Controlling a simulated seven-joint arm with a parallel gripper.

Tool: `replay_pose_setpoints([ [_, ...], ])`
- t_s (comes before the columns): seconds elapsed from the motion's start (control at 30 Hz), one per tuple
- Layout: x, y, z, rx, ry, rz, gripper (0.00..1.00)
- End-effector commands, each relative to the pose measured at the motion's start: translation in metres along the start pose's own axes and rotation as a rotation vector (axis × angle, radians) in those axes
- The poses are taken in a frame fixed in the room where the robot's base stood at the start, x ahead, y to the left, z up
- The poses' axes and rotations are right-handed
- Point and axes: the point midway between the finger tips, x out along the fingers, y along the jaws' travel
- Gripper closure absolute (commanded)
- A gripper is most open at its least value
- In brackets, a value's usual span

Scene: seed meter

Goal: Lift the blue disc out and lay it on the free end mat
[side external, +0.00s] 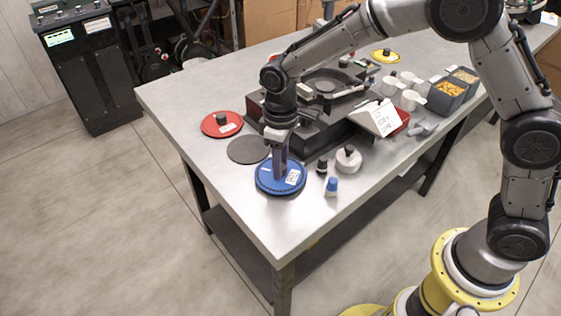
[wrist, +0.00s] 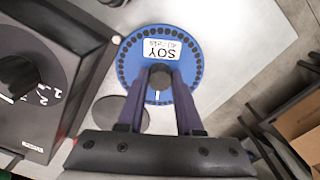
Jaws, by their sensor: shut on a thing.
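The blue disc (side external: 266,187) has a white label reading SOY and a ring of small holes near its rim; it also shows in the wrist view (wrist: 133,62). My gripper (side external: 280,172) points down over it, with its fingers (wrist: 160,80) shut on the dark centre knob. The disc looks level, at or just above the table near its left front edge; I cannot tell whether it touches. A bare dark grey round mat (side external: 247,150) lies just behind the disc, and in the wrist view (wrist: 120,118) my gripper partly covers it. The dark seed meter (side external: 325,87) stands behind my gripper.
A red disc (side external: 213,126) lies at the left table edge and a yellow disc (side external: 385,56) at the back. A white sloped box (side external: 380,117), cups and seed bins (side external: 446,96) are farther right.

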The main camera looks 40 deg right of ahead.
Motion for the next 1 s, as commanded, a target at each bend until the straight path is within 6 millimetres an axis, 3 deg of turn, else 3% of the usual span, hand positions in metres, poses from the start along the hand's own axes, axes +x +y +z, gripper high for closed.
replay_pose_setpoints([
  [0.7,0.0096,0.0,-0.0001,0.0,0.0,0.0,1.0],
  [0.73,0.0097,0.0,-0.0001,0.0,0.0,0.0,0.64],
  [0.9,0.0096,0.0,-0.0001,0.0,0.0,0.0,0.33],
  [1.0,0.0095,0.0,-0.0001,0.0,0.0,0.0,0.3],
])
